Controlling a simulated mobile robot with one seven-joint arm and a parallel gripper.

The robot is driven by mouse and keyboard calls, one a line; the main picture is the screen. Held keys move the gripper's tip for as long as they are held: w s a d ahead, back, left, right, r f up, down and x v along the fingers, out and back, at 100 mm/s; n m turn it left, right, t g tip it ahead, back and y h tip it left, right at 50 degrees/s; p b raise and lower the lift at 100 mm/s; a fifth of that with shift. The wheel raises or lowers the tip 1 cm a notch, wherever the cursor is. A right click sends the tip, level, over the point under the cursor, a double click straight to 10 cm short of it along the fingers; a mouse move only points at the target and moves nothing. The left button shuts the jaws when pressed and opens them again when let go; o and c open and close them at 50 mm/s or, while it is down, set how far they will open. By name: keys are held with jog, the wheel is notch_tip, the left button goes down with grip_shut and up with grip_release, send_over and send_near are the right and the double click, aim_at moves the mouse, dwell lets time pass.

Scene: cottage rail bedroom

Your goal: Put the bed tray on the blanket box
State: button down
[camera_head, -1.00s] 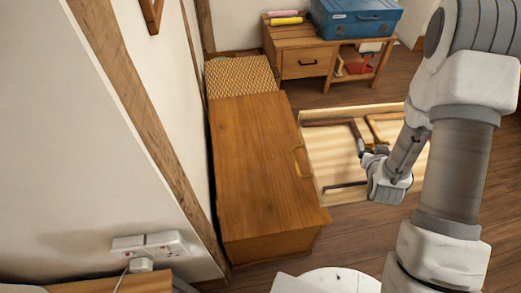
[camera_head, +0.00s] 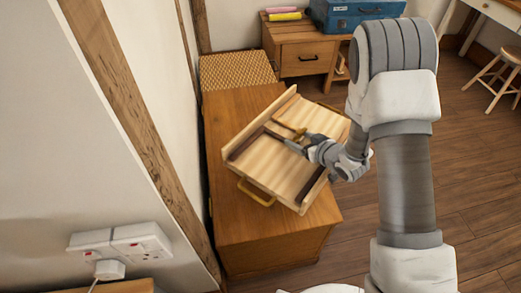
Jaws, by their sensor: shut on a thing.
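The bed tray (camera_head: 270,165) is a pale wooden board with raised edges, dark brown bars across it and a yellow handle on its lower-left side. It is over the middle of the blanket box (camera_head: 250,236), a brown wooden chest along the left wall, and sits askew to it. Its right part extends past the box's right edge. My gripper (camera_head: 300,143) is shut on the tray at a bar near its middle; the exact grip is small in view. The tray hides much of the box lid, and I cannot tell whether they touch.
A woven-patterned surface (camera_head: 237,71) adjoins the box's far end. A wooden cabinet (camera_head: 302,57) stands behind, with a blue case (camera_head: 355,12) and rolled items on top. A stool (camera_head: 497,76) is at the right. The wall and socket (camera_head: 122,243) are close on the left.

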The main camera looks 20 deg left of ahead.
aim_at(282, 157)
jog(key=shift+s+a+f+n+g+y+b, duration=0.1)
jog(key=shift+a+f+n+g+y+b, duration=0.15)
jog(key=shift+a+f, duration=0.25)
jog(key=shift+a+f+n+g+y+b, duration=0.15)
jog(key=shift+a+f+b, duration=0.15)
jog(key=shift+a, duration=0.3)
jog(key=w+a+f+b, duration=0.1)
jog(key=a+f, duration=0.1)
jog(key=a, duration=0.1)
jog(key=w+a+f+b, duration=0.1)
jog(key=a+f, duration=0.1)
jog(key=a, duration=0.2)
jog(key=w+a+f+b, duration=0.1)
jog(key=a+f, duration=0.1)
jog(key=a, duration=0.1)
jog(key=shift+w+a+f, duration=0.3)
jog(key=shift+a+f, duration=0.1)
jog(key=shift+f+b, duration=1.05)
jog(key=shift+f, duration=0.9)
grip_release()
jog(key=shift+s+d+f, duration=0.1)
jog(key=p+v, duration=0.3)
jog(key=v, duration=0.9)
